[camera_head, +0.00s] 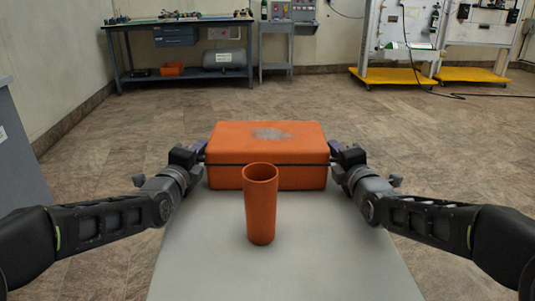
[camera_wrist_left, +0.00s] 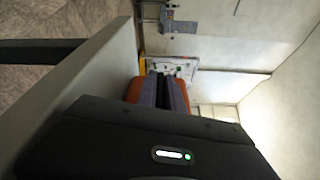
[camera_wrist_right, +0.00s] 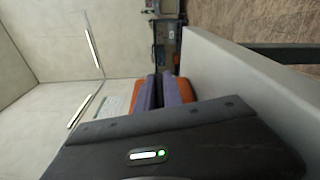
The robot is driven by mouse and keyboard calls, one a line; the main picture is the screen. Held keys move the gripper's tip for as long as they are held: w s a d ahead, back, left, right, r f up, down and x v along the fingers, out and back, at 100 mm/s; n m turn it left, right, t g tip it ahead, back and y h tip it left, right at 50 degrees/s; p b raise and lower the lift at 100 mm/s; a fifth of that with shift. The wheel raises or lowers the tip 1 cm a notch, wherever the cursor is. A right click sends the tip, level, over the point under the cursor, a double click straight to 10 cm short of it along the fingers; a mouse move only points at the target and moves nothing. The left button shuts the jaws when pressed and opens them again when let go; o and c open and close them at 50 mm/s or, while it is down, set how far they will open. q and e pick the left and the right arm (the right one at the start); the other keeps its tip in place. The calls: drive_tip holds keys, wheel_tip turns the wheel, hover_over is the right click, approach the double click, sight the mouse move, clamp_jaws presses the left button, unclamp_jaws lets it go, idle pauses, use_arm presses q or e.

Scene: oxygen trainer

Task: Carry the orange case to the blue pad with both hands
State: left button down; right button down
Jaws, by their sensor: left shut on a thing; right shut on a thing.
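The orange case (camera_head: 267,178), with a dark seam and a grey worn patch on its lid, is level at the far end of the grey table. Whether its underside touches the table cannot be told. My left gripper (camera_head: 202,150) is shut on its left end and my right gripper (camera_head: 334,150) on its right end. Slivers of the case show beside the fingers in the left wrist view (camera_wrist_left: 133,91) and the right wrist view (camera_wrist_right: 137,92). No blue pad can be made out in any view.
An orange cup (camera_head: 261,205) stands upright on the grey table (camera_head: 285,275), in front of the case. Open tiled floor lies beyond. A workbench (camera_head: 180,72) stands at the back left, and panels on yellow bases (camera_head: 392,77) at the back right.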

use_arm(q)
drive_tip(key=shift+f, duration=0.1)
